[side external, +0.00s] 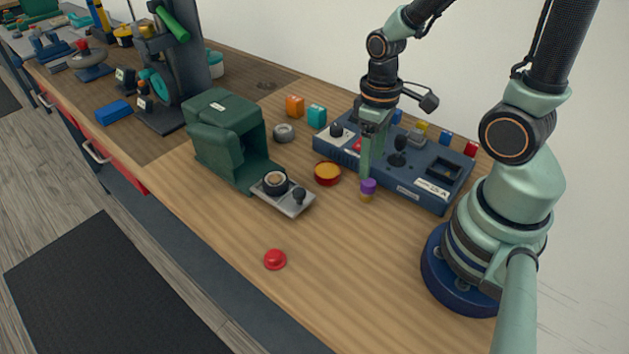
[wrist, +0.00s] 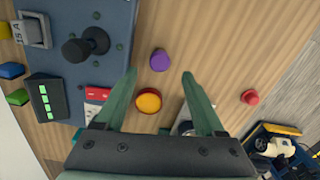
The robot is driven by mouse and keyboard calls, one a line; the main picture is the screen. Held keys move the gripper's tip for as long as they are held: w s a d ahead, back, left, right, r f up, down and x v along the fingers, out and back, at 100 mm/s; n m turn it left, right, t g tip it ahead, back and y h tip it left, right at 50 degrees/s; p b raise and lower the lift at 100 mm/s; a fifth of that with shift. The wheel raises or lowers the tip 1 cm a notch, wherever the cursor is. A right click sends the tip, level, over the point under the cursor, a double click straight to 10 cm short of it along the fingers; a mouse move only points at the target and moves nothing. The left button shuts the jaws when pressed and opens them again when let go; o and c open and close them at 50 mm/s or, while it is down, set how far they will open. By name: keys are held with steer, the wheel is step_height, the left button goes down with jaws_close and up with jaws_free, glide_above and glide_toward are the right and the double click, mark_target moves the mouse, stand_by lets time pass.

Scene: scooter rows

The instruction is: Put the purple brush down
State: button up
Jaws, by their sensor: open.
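The purple brush (side external: 367,188) stands upright on the wooden table, purple end up and tan end down, in front of the blue control panel. In the wrist view the brush (wrist: 160,60) shows as a purple round top, just beyond the line between the fingertips. My gripper (side external: 368,173) points down right over the brush in the side view. In the wrist view my gripper (wrist: 160,74) is open, with a finger to each side of the brush and clear gaps between. Nothing is held.

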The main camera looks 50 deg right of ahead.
steer(key=w+a+r+m+t, duration=0.1)
steer(key=w+r+t, duration=0.1)
steer(key=r, duration=0.6)
steer(key=w+a+r+t, duration=0.2)
steer(key=r+t, duration=0.1)
steer(key=r, duration=0.5)
steer(key=shift+a+m+t, duration=0.2)
steer(key=shift+m+t, duration=0.2)
steer(key=shift+r, duration=0.1)
steer(key=shift+o, duration=0.5)
steer(key=n+g, duration=0.6)
steer(key=n, duration=1)
glide_above(368, 181)
step_height(368, 181, down, 11)
steer(key=shift+f, duration=5.85)
